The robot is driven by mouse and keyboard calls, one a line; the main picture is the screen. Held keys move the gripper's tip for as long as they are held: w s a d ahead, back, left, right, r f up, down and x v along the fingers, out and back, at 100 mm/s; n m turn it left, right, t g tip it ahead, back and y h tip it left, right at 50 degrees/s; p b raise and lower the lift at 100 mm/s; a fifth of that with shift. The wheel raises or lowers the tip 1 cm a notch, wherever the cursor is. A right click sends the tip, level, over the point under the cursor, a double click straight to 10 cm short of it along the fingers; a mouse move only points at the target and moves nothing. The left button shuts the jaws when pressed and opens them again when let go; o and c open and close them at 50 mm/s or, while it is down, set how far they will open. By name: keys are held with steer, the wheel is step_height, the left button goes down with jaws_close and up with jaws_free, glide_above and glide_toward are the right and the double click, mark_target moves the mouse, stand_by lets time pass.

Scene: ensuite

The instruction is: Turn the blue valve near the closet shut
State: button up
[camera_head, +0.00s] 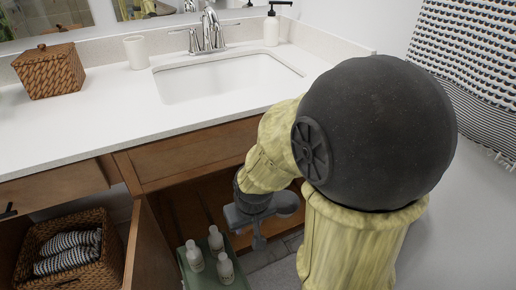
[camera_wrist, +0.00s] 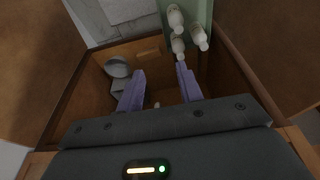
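No blue valve can be made out in either view. In the wrist view my gripper (camera_wrist: 160,71) is open, its two purple fingers apart inside the wooden cabinet (camera_wrist: 92,82) under the sink. A grey pipe (camera_wrist: 117,68) lies just left of the left finger. A small pale spot shows low between the fingers, too small to identify. In the head view my gripper (camera_head: 260,222) reaches down into the open cabinet below the counter, and my arm hides part of the opening.
A green tray (camera_head: 190,268) with several white bottles (camera_head: 225,268) stands at the cabinet front, close to my gripper. An open cabinet door (camera_head: 150,250) and a wicker basket (camera_head: 70,255) are to the left. The counter (camera_head: 100,120) with sink (camera_head: 225,78) lies above.

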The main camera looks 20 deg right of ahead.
steer(key=w+d+f+n+t+y+b, duration=0.1)
steer(key=w+d+f+n+t+b, duration=0.2)
steer(key=w+f, duration=0.75)
steer(key=w+d+f+t+y+b, duration=0.1)
steer(key=w+d+f+t+b, duration=0.35)
steer(key=w, duration=0.85)
steer(key=w+d+f+m+t+b, duration=0.1)
steer(key=w+d+t+b, duration=0.2)
steer(key=d, duration=0.5)
steer(key=w+d+f+m+t+h+b, duration=0.1)
steer(key=w+d+f+t+b, duration=0.1)
steer(key=d, duration=0.6)
steer(key=shift+w+d+f+m+t+b, duration=0.35)
steer(key=shift+w+t+b, duration=0.2)
steer(key=shift+w+t, duration=0.5)
steer(key=shift+s+a, duration=0.1)
steer(key=shift+s, duration=0.1)
steer(key=w+b, duration=0.2)
steer(key=w, duration=0.3)
steer(key=w+b, duration=0.3)
steer(key=w, duration=0.2)
steer(key=w+b, duration=0.3)
steer(key=w, duration=0.3)
steer(key=shift+w+a+f, duration=0.1)
steer(key=shift+a+f, duration=0.05)
steer(key=shift+a, duration=0.15)
steer(key=shift+w, duration=0.6)
